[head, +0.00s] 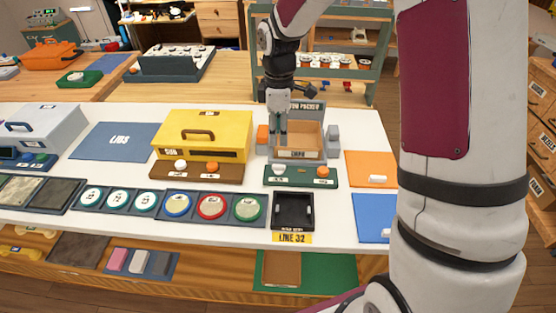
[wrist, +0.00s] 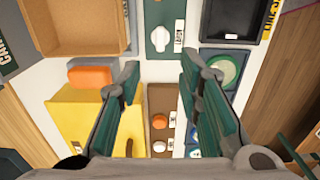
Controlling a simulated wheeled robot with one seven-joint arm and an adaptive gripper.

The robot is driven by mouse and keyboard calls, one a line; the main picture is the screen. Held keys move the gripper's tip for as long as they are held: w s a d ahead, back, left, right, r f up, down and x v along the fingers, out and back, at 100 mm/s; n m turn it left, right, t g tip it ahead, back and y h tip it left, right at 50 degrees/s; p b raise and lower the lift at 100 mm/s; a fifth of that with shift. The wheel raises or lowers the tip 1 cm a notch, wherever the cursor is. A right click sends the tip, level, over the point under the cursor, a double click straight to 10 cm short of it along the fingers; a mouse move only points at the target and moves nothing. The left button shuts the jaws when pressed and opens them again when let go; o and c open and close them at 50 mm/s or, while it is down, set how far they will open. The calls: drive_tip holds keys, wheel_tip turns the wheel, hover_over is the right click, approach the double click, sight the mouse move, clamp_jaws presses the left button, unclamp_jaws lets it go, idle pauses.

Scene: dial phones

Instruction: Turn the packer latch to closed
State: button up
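The packer (head: 309,108) is a grey machine with a sign at its back and an open cardboard box (head: 311,134) inside; the box also shows at the top left of the wrist view (wrist: 75,25). In front is a green panel (head: 300,182) with a white knob (head: 279,169) and an orange knob (head: 322,171). The white knob also shows in the wrist view (wrist: 162,38), beyond my fingertips. I cannot tell which part is the latch. My gripper (head: 280,138) points down at the packer's left side. In the wrist view (wrist: 160,72) its fingers are apart and empty.
A yellow case (head: 202,132) stands left of the packer behind a brown panel (head: 196,172) with two knobs. An orange block (wrist: 90,75) is near my left finger. A black tray (head: 293,211) and round dials (head: 211,206) line the front edge. Orange and blue mats lie right.

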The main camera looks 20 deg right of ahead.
sight(279, 165)
wheel_tip(279, 165, down, 12)
drive_tip(key=shift+r, duration=0.2)
clamp_jaws()
